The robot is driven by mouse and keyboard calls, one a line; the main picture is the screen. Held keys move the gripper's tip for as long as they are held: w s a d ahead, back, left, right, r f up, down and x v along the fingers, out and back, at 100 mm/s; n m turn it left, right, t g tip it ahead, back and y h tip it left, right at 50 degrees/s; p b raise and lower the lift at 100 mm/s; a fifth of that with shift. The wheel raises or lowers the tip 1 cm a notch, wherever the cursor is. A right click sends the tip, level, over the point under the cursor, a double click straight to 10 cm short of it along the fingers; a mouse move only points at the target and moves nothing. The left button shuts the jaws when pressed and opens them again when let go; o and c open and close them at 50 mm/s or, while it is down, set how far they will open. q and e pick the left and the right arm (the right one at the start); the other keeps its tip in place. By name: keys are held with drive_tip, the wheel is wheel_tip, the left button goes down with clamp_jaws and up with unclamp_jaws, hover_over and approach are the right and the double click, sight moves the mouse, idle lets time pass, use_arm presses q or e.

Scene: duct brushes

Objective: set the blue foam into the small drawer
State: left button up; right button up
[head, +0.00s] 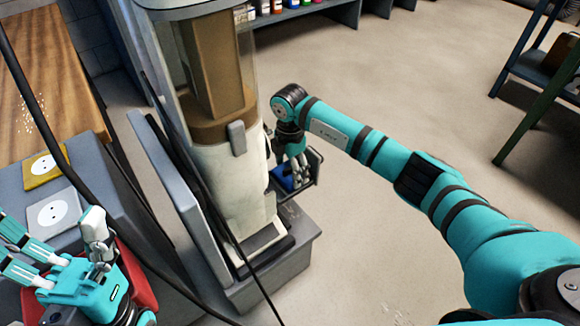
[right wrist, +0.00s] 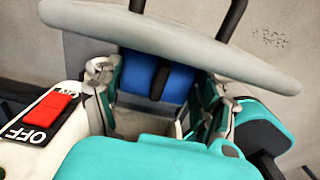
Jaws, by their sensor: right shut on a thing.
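The blue foam (head: 285,183) shows low between the fingers of my right gripper (head: 292,178), at the small drawer (head: 310,181) on the right side of the machine. In the right wrist view the blue foam (right wrist: 180,84) lies between the two fingers, which are shut on it. The small drawer stands out from the machine, and its dark front shows beside the gripper. Whether the foam touches the drawer floor is hidden. My left gripper (head: 55,238) is at the lower left, its fingers spread and empty.
The machine (head: 245,182) has a clear upper cylinder with brown contents. A red OFF switch (right wrist: 56,108) shows in the right wrist view. Black cables cross the left side.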

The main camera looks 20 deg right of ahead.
idle(0.3)
drive_tip(key=o, duration=1.2)
drive_tip(key=shift+c, duration=0.2)
drive_tip(key=shift+r, duration=0.1)
